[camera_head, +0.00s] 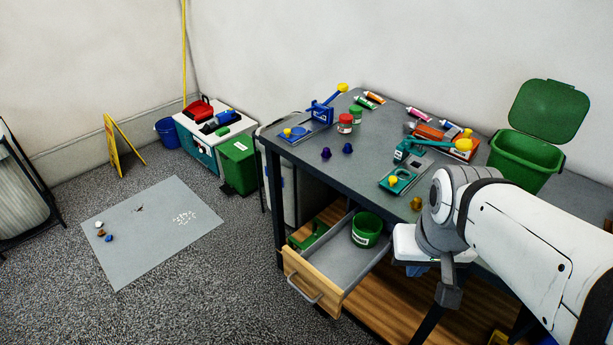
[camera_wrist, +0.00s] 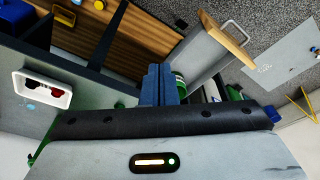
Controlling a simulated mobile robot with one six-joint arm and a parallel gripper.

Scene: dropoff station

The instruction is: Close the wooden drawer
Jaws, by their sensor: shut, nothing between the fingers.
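The wooden drawer (camera_head: 303,283) is pulled out from under the grey workbench. It has a light wooden front, a grey bar handle (camera_head: 304,291) and a grey inside. A green cup (camera_head: 367,231) with a white label stands inside it. My gripper (camera_head: 418,270) is to the right of the drawer, beside the bench, mostly hidden by my arm. In the wrist view its blue fingers (camera_wrist: 160,84) are shut and empty. There the drawer front (camera_wrist: 226,31) shows above and right of the fingers, apart from them.
The workbench top (camera_head: 370,130) holds jars, tubes and small tools. A wooden lower shelf (camera_head: 385,308) lies below the drawer. A green lidded bin (camera_head: 525,160) is at the right. The carpet (camera_head: 200,275) in front of the drawer is clear. A grey mat (camera_head: 150,245) lies farther left.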

